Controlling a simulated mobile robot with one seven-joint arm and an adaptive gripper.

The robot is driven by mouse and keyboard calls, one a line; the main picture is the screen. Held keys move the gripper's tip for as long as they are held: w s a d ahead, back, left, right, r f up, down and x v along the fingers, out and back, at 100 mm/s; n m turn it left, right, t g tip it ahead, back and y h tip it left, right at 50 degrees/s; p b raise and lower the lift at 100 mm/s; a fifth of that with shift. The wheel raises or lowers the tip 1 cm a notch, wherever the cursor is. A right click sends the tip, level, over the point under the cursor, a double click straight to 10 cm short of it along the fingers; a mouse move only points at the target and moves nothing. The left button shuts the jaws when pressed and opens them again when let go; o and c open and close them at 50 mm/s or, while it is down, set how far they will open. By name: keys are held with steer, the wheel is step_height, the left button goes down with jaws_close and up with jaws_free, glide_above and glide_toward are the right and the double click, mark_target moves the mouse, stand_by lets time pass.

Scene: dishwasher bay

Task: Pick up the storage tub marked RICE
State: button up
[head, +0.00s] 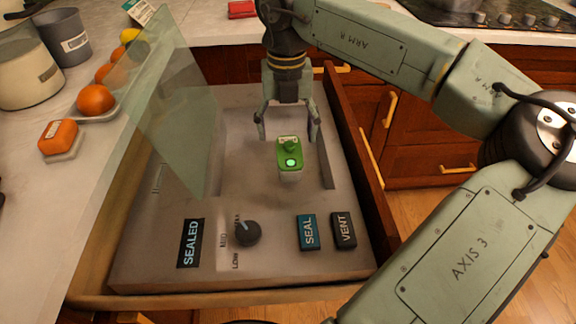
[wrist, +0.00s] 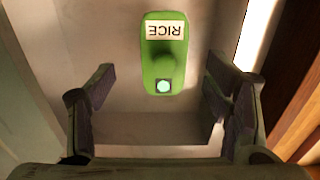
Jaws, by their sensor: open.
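The storage tub marked RICE (head: 290,160) has a green lid with a knob, a white label and a small lit round spot. It stands in the grey recessed unit set in the drawer. In the wrist view the tub (wrist: 163,55) is upper centre, its label upside down, between and beyond the fingertips. My gripper (head: 288,132) is open and empty, with its fingers pointing down behind and above the tub in the head view. In the wrist view my gripper (wrist: 160,88) shows a finger on each side, neither touching the tub. Most of the tub's body is hidden under its lid.
A tilted glass lid (head: 165,105) stands open at the left of the unit. The drawer's wooden right wall (head: 355,150) runs close by. A SEALED sign (head: 190,243), a dial (head: 247,233), and SEAL (head: 307,232) and VENT (head: 343,230) buttons sit in front. Oranges (head: 96,100) lie on the left counter.

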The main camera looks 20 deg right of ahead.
mark_target(289, 157)
steer(key=f+b, duration=0.1)
steer(key=f, duration=0.1)
steer(key=f+b, duration=0.1)
steer(key=f, duration=0.2)
steer(key=f+b, duration=0.1)
steer(key=f, duration=0.2)
steer(key=shift+s+d+b, duration=0.15)
steer(key=shift+s+b, duration=0.1)
steer(key=shift+b, duration=0.15)
steer(key=shift+r, duration=0.1)
steer(key=shift+c, duration=0.5)
steer(key=c, duration=1.5)
